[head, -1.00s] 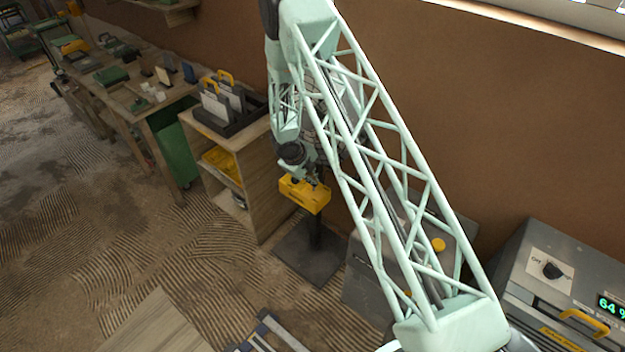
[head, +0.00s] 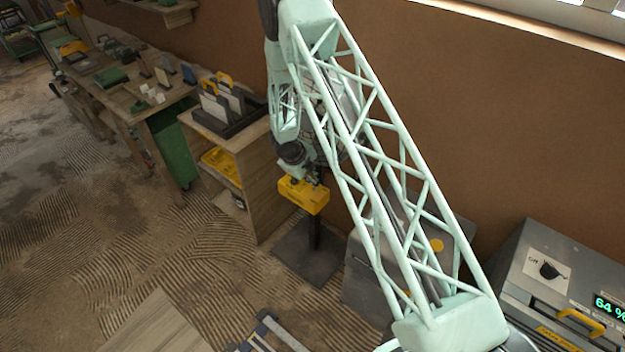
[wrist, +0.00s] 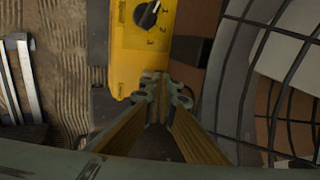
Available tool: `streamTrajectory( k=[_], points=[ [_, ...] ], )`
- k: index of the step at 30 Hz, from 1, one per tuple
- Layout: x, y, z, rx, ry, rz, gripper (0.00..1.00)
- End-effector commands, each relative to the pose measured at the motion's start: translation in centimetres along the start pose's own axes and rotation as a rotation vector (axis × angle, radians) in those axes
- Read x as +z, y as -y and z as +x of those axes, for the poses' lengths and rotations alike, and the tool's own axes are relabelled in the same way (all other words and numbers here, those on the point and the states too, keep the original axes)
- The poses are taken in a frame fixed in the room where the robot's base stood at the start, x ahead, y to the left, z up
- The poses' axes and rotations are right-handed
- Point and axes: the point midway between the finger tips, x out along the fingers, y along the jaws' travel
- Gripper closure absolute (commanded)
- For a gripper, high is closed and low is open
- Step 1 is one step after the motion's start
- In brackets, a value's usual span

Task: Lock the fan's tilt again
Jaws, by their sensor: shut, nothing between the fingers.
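The fan has a yellow control box (head: 303,194) on a dark post, with a dark base plate on the floor. In the wrist view the box (wrist: 142,62) shows a black dial with small marks, and the fan's wire guard (wrist: 270,90) fills the right side. In the head view my arm hides much of the fan. My gripper (wrist: 157,84) is shut and empty, its fingertips at the near end of the yellow box; I cannot tell whether they touch it. I cannot make out the tilt lock or its position.
A wooden shelf unit (head: 262,190) stands close left of the fan. A grey machine (head: 545,285) with a dial, yellow handle and green display is at the right. A brown wall is behind. Combed floor in front is partly free, with a board (head: 155,325) lying on it.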

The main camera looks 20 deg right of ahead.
Motion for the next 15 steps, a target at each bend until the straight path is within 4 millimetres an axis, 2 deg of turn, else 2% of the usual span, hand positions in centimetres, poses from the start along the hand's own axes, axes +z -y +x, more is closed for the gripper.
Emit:
streamTrajectory(
  k=[15],
  points=[
    [0.0,0.44,-0.92,0.0,0.0,0.0,1.0]
  ],
)
